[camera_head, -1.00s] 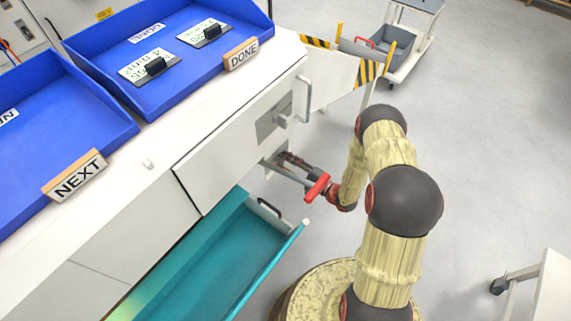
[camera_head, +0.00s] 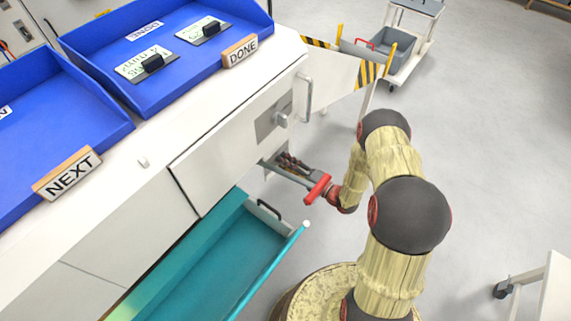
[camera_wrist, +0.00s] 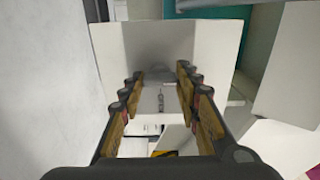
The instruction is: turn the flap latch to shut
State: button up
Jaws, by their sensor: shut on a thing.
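My gripper (camera_head: 291,164) is at the end of my arm, low by the right end of the white cabinet front. Its two fingers also show in the wrist view (camera_wrist: 160,76), with a gap between them. They are shut on a grey part between the tips, which I take for the flap latch (camera_wrist: 159,73); its outline is mostly hidden and blurred.
An open teal drawer (camera_head: 268,271) sticks out left of my gripper. A vertical bar handle (camera_head: 308,95) is on the cabinet. Blue trays (camera_head: 120,96) stand on the top. A trolley (camera_head: 402,52) is farther back.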

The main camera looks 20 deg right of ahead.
jog(key=shift+s+f, duration=0.1)
jog(key=o, duration=1.2)
jog(key=shift+c, duration=0.2)
jog(key=v, duration=1.2)
